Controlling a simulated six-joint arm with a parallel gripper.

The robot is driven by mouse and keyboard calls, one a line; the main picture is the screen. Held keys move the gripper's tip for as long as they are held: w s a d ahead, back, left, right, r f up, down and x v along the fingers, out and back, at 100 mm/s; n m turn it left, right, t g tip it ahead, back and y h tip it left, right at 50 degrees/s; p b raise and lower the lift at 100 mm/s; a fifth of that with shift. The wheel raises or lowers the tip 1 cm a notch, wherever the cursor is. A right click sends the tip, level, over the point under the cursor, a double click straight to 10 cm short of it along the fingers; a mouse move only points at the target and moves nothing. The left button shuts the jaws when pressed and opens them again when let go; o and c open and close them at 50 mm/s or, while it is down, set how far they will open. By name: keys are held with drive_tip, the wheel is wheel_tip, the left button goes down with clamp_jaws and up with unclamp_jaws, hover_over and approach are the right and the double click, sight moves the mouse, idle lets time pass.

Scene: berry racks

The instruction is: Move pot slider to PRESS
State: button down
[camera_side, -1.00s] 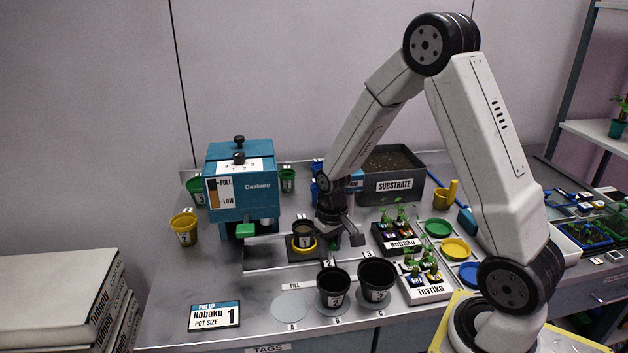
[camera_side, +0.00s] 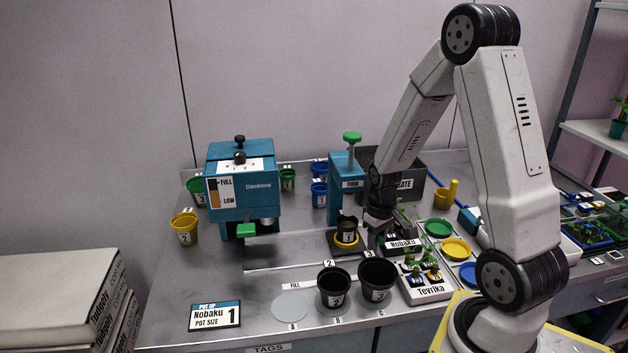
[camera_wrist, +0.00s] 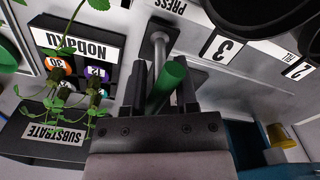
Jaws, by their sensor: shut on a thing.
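The pot slider (camera_side: 335,250) is a dark plate on a rail, with a yellow ring that holds a small black pot (camera_side: 346,232) upright. It stands just in front of the teal press (camera_side: 336,195) with a green knob on top. My gripper (camera_side: 388,236) is right of the pot, low over the rail. In the wrist view, my gripper (camera_wrist: 161,95) is shut on the slider's green handle (camera_wrist: 170,78), beside a grey rod. The PRESS label (camera_wrist: 170,6) lies at the top edge of that view. My fingertips are partly hidden in the side view.
The teal dispenser (camera_side: 243,185) stands at the left. The Nobaku seedling tray (camera_side: 403,246) is close to my gripper's right, with the Tevrika tray (camera_side: 428,291) in front. Two larger black pots (camera_side: 334,288) (camera_side: 377,281) stand before the rail. The substrate bin (camera_side: 412,184) is behind.

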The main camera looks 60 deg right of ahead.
drive_tip(key=shift+s+d, duration=0.15)
drive_tip(key=shift+d, duration=0.05)
drive_tip(key=shift+c, duration=2.2)
unclamp_jaws()
drive_tip(key=shift+r, duration=0.15)
drive_tip(key=shift+r, duration=3.8)
drive_tip(key=shift+w+a, duration=0.2)
drive_tip(key=shift+a, duration=0.4)
drive_tip(key=shift+s+a+f+n+t, duration=0.15)
drive_tip(key=shift+a+n+t, duration=0.4)
drive_tip(key=shift+a, duration=2.35)
drive_tip(key=shift+w+a+f+n+t, duration=0.2)
drive_tip(key=shift+a+n, duration=0.45)
drive_tip(key=shift+a, duration=2.2)
drive_tip(key=shift+s+a+f+n+t, duration=0.15)
drive_tip(key=shift+a+n+t, duration=0.45)
drive_tip(key=shift+a, duration=2.3)
